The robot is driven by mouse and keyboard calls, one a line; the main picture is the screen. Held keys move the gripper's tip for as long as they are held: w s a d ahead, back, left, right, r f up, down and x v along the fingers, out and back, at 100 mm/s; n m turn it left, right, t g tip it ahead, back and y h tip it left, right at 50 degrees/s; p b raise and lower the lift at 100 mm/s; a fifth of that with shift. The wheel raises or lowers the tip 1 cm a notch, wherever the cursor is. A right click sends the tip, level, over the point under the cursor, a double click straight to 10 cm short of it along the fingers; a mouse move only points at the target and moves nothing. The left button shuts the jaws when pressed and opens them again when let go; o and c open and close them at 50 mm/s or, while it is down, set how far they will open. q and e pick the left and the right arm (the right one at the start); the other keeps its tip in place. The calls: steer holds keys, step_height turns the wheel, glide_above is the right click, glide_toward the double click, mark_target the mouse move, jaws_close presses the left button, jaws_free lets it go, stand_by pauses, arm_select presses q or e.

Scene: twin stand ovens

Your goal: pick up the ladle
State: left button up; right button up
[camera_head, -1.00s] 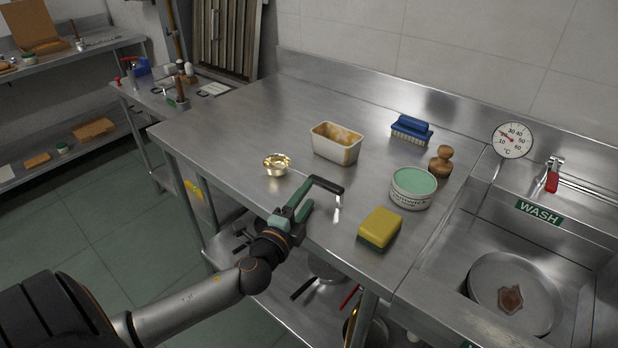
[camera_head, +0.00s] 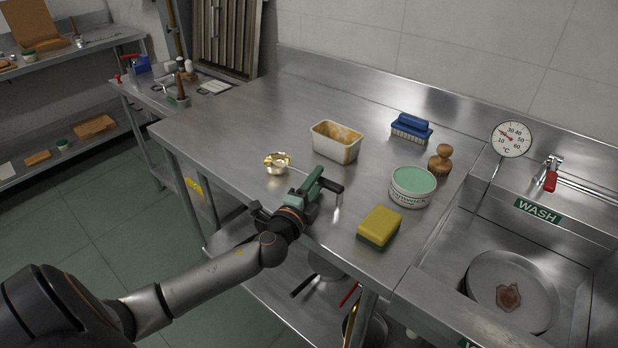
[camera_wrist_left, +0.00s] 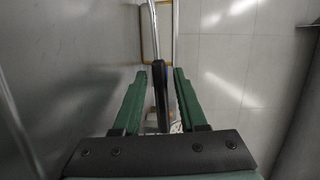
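The ladle has a brass bowl (camera_head: 277,163) on the steel table, left of the loaf tin. A thin shaft runs right from it to a black handle (camera_head: 333,187). My left gripper (camera_head: 322,178) is at this handle, near the table's front edge. In the left wrist view, the black handle (camera_wrist_left: 160,85) stands between the two green fingers (camera_wrist_left: 160,78), with visible gaps, so the gripper is open around it. The bowl is not seen in the wrist view. My right gripper is not in view.
A loaf tin (camera_head: 337,142), a blue brush (camera_head: 411,128), a green-topped tin (camera_head: 412,187), a wooden brush (camera_head: 440,160) and a yellow sponge (camera_head: 379,226) stand on the table (camera_head: 240,122). A sink (camera_head: 450,262) with a pan is at right. The table's left part is clear.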

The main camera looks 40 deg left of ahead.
arm_select(q)
jaws_close()
stand_by(1.1)
